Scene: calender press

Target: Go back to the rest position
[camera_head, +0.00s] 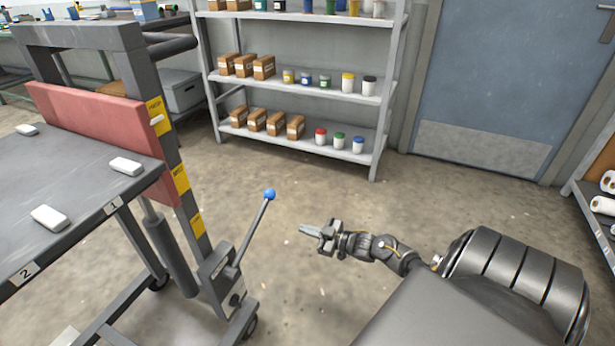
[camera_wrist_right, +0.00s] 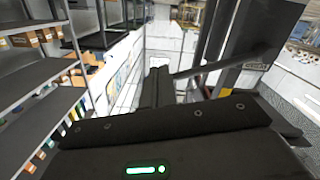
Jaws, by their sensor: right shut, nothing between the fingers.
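My right gripper (camera_head: 312,231) is in the middle of the head view, held out over bare floor with its fingers pointing left. Its fingers are closed together and hold nothing. In the right wrist view its dark fingers (camera_wrist_right: 157,84) reach forward from the bottom of the picture. The gripper is apart from the press cart's lever, whose blue knob (camera_head: 269,194) stands to the left of it. My left gripper is not in view.
The grey press cart (camera_head: 72,38) with a red plate (camera_head: 95,130) and a table (camera_head: 70,180) stands at left. Shelves (camera_head: 297,80) with boxes and jars stand at the back, beside a blue door (camera_head: 490,75). Floor (camera_head: 400,200) between is clear. A rack (camera_head: 590,190) is at right.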

